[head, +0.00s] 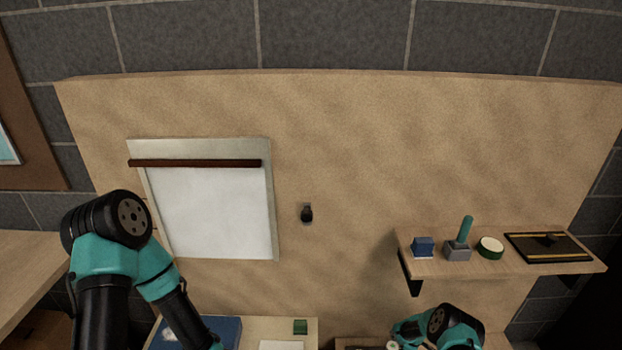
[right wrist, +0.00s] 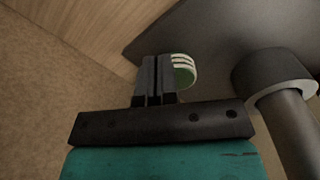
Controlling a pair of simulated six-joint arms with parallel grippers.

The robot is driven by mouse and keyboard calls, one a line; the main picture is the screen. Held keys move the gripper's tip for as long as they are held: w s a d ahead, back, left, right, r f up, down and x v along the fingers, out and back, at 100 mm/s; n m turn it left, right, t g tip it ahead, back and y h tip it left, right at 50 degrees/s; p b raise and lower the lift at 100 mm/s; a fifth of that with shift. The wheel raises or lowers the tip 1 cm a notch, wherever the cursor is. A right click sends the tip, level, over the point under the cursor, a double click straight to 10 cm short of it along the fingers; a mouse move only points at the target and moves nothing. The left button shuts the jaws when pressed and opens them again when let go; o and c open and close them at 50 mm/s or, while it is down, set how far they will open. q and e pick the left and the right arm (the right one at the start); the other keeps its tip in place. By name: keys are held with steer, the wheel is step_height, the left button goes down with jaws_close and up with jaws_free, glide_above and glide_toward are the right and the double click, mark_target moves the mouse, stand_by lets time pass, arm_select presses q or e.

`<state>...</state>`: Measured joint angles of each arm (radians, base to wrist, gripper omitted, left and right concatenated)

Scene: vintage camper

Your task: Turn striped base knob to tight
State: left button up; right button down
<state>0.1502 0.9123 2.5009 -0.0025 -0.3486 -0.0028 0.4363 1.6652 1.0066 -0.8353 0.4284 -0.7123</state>
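The striped knob (right wrist: 184,70), green with pale bands, shows in the right wrist view just right of my right gripper's fingers. Its left part is hidden behind the near finger. My right gripper (right wrist: 155,72) has its two black fingers together with only a thin line between them, and I see nothing held there. Whether a finger touches the knob cannot be told. In the head view the knob cannot be made out, and my right gripper is out of sight below my arm. My left gripper is below the head view's lower edge.
A grey post with a pale-rimmed collar (right wrist: 275,80) stands right of the knob. A dark flat surface (right wrist: 225,35) lies behind. In the head view, a wall shelf (head: 480,262) holds several small items. A white board (head: 215,210) and a dark hook (head: 307,214) are on the panel.

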steer(key=shift+s+a+f, duration=0.3)
steer(key=shift+s+f, duration=0.1)
steer(key=shift+s, duration=0.35)
steer(key=shift+s+a+f, duration=0.3)
steer(key=shift+s+f, duration=0.05)
steer(key=shift+s, duration=0.35)
steer(key=shift+s+a, duration=0.35)
steer(key=shift+s+d, duration=0.2)
steer(key=shift+d, duration=0.05)
steer(key=shift+d+r, duration=0.25)
steer(key=shift+r, duration=0.65)
steer(key=r, duration=0.4)
steer(key=shift+w+a+r, duration=0.1)
steer(key=shift+w+r, duration=0.25)
steer(key=shift+w, duration=0.1)
steer(key=shift+w+d+r, duration=0.15)
steer(key=shift+w, duration=0.35)
steer(key=shift+w+d+r, duration=0.2)
steer(key=shift+w, duration=0.25)
steer(key=shift+w+d+r, duration=0.15)
steer(key=shift+w, duration=0.35)
